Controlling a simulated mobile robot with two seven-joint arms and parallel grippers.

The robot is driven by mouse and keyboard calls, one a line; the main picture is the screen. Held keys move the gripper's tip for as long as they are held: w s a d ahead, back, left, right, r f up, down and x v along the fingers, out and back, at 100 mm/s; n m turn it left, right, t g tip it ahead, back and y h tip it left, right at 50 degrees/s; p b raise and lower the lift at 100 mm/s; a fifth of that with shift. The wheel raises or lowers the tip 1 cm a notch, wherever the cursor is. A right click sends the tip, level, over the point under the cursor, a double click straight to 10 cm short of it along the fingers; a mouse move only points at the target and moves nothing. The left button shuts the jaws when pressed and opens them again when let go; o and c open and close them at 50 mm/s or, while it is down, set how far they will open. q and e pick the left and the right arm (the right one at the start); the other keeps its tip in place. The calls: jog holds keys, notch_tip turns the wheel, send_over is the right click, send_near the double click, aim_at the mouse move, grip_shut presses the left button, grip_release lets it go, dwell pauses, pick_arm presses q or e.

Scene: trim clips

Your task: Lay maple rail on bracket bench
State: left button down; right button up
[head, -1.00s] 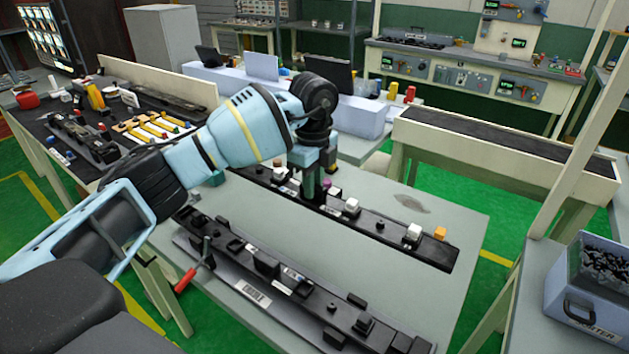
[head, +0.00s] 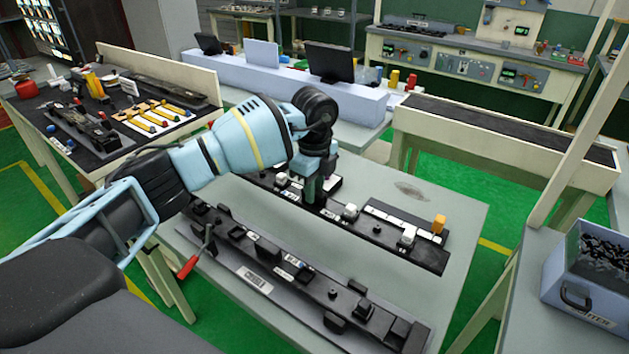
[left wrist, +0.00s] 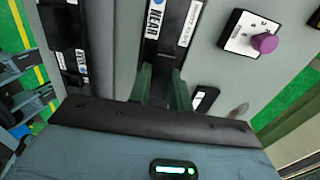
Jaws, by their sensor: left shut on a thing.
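A long black rail (head: 385,238) with white and black clips along it lies or hovers over the grey bench (head: 455,205); any gap beneath it cannot be told. My left gripper (head: 313,197) points down and is shut on this rail. In the left wrist view, the fingers (left wrist: 164,88) close around the black rail (left wrist: 153,45), beside its "NEAR" label. I cannot read a maple marking on it. My right gripper is not in view.
A black fixture (head: 235,262) with raised blocks and a red-handled clamp (head: 189,266) runs along the near bench side. A purple knob (left wrist: 264,43) stands right of the held rail. A crate (head: 590,265) is at right. The bench's back right is clear.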

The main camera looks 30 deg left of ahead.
pick_arm(q)
jog(key=shift+f+b, duration=0.4)
jog(key=shift+f, duration=3.3)
jog(key=c, duration=1.2)
grip_release()
jog(key=shift+r, duration=3.9)
jog(key=shift+s+f, duration=0.1)
